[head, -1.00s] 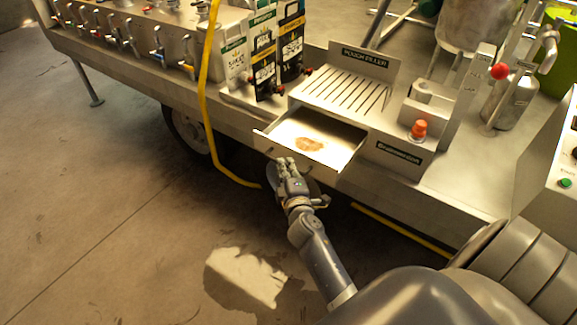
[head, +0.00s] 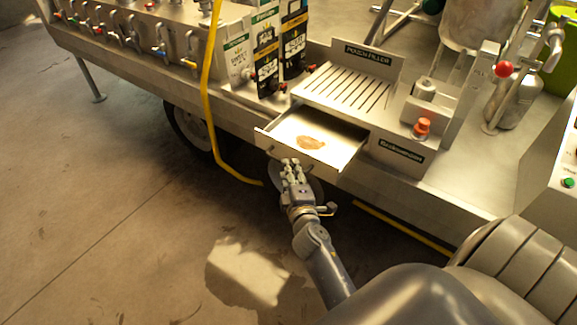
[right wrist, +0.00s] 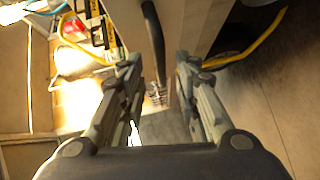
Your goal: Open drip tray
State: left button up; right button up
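The drip tray (head: 337,136) is a metal drawer pulled out from under the slotted grate of the pouch filler (head: 345,90). A brown stain (head: 311,142) lies on its floor. My right gripper (head: 290,166) is at the tray's front panel, close to its handle. In the right wrist view the gripper (right wrist: 157,88) has its two fingers apart, with the dark handle bar (right wrist: 154,45) showing in the gap between them. Whether the fingers touch the bar cannot be told. My left gripper is not in view.
A yellow hose (head: 207,95) hangs left of the tray down to the floor. Cartons (head: 267,50) stand behind it, and a red-orange knob (head: 421,128) is on the filler's right. A trailer wheel (head: 188,127) is below the deck. The floor at left is clear.

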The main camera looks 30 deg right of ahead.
jog(key=v, duration=0.4)
dwell(0.4)
jog(key=s+a+f+m+g+y, duration=0.1)
jog(key=s+a+f+g+y, duration=0.3)
jog(key=f, duration=0.7)
jog(key=s+a+f+m+g, duration=0.1)
jog(key=s+a+f+m, duration=0.3)
jog(key=f, duration=0.7)
jog(key=s+a+f+n+g+y, duration=0.1)
jog(key=s+a+f+g+y, duration=0.1)
jog(key=s+f, duration=0.65)
jog(key=s+f+m+g, duration=0.2)
jog(key=s+f, duration=0.3)
jog(key=s, duration=0.3)
jog(key=s+d+f+m+g, duration=0.1)
jog(key=s+f+g, duration=0.1)
jog(key=s+f, duration=0.4)
jog(key=s+d+f+m+g, duration=0.1)
jog(key=s+f, duration=0.5)
jog(key=s, duration=0.6)
jog(key=shift+s+m+g, duration=0.15)
jog(key=shift+m+g, duration=0.65)
jog(key=shift+g, duration=0.3)
jog(key=shift+f, duration=0.1)
